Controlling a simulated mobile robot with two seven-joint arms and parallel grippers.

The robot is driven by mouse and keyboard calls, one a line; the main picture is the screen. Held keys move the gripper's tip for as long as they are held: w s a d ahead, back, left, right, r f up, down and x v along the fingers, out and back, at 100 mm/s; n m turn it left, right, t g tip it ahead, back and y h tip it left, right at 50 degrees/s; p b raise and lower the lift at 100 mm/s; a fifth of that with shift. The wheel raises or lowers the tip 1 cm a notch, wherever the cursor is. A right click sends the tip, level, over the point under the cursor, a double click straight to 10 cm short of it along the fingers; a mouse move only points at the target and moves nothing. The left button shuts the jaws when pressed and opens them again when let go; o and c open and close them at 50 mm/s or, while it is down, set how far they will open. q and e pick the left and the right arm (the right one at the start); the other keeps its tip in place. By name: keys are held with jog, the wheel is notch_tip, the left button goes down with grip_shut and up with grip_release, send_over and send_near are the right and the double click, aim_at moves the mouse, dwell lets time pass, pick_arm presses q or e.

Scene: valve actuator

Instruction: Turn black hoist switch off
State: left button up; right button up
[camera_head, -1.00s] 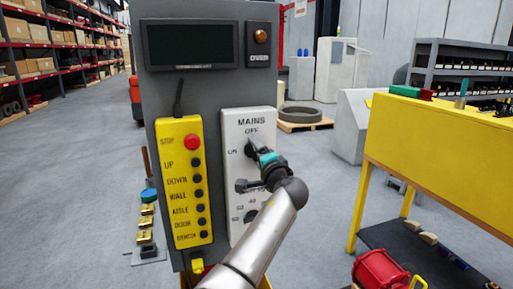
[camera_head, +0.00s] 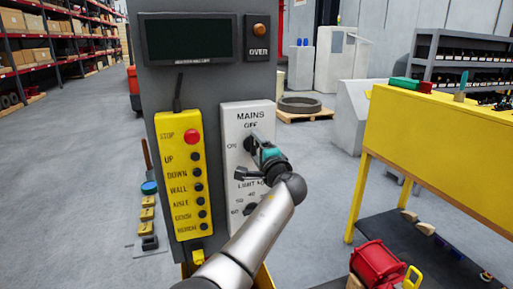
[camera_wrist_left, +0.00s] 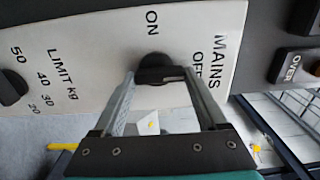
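The black switch knob (camera_wrist_left: 156,68) is on the white panel (camera_wrist_left: 95,60) between the ON and OFF marks, under the word MAINS. In the wrist view its bar lies along the line toward OFF. My left gripper (camera_wrist_left: 160,74) is open, with its fingertips on either side of the knob. I cannot tell whether they touch it. In the head view the left gripper (camera_head: 246,157) is at the white panel (camera_head: 232,125) and partly covers the knob. My right gripper is not in view.
A yellow button box (camera_head: 180,175) with a red stop button is left of the white panel. A dark screen (camera_head: 188,39) and an OVER lamp (camera_head: 259,30) are above. A lower LIMIT knob (camera_wrist_left: 12,86) is near. A yellow bench (camera_head: 430,140) stands at right.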

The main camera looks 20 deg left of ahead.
pick_arm(q)
jog(key=o, duration=0.4)
jog(key=shift+s+d+p, duration=0.35)
jog(key=shift+s+p, duration=0.15)
jog(key=shift+p, duration=0.05)
jog(key=p+v, duration=0.5)
jog(key=v, duration=0.9)
